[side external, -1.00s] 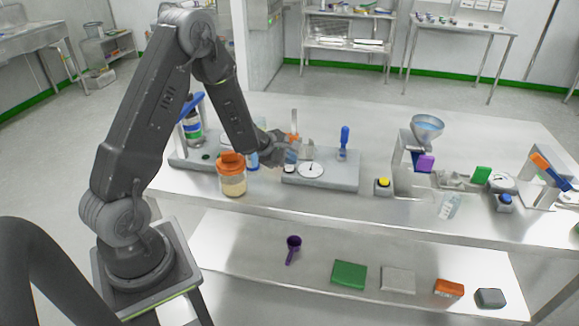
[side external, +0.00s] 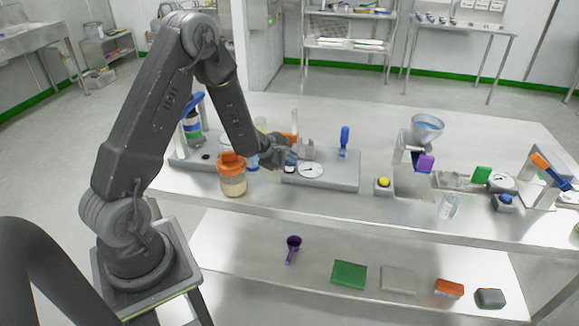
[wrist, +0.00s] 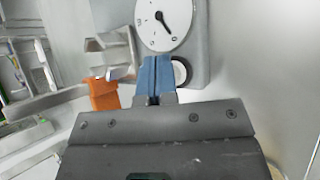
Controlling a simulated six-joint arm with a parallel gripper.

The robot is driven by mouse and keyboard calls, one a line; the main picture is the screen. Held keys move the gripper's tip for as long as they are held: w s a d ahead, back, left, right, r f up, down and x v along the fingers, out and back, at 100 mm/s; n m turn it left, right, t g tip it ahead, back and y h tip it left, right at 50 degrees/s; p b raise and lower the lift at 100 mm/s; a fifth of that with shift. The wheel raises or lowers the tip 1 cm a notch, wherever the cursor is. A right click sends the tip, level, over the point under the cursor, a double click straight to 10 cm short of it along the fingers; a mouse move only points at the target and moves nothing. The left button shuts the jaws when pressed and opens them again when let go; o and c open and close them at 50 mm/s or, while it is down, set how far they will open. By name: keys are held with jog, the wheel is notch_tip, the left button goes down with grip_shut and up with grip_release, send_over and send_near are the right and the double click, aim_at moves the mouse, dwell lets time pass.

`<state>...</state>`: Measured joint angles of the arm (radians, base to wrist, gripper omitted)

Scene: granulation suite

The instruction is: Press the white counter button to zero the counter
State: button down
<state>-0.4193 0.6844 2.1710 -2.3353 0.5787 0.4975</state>
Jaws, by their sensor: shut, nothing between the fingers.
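The white counter button (wrist: 181,72) is a round white cap beside the dial in the wrist view, partly hidden behind my fingers. The counter dial (wrist: 163,20), white with a black pointer, is on a grey base; it also shows in the side view (side external: 312,170). My gripper (wrist: 154,68) has blue fingertips held together, with nothing between them. In the side view my gripper (side external: 290,160) is low over the left part of the base, just left of the dial. I cannot tell whether the fingertips touch the button.
An orange piece (wrist: 103,94) with a grey block is close left of my fingers in the wrist view. An orange-lidded jar (side external: 232,176) stands left of the base. A blue-handled post (side external: 344,140) and a yellow button (side external: 383,182) are to the right.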

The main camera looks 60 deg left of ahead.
aim_at(289, 168)
dwell(0.4)
jog(key=shift+r, duration=0.85)
jog(key=shift+r, duration=2.55)
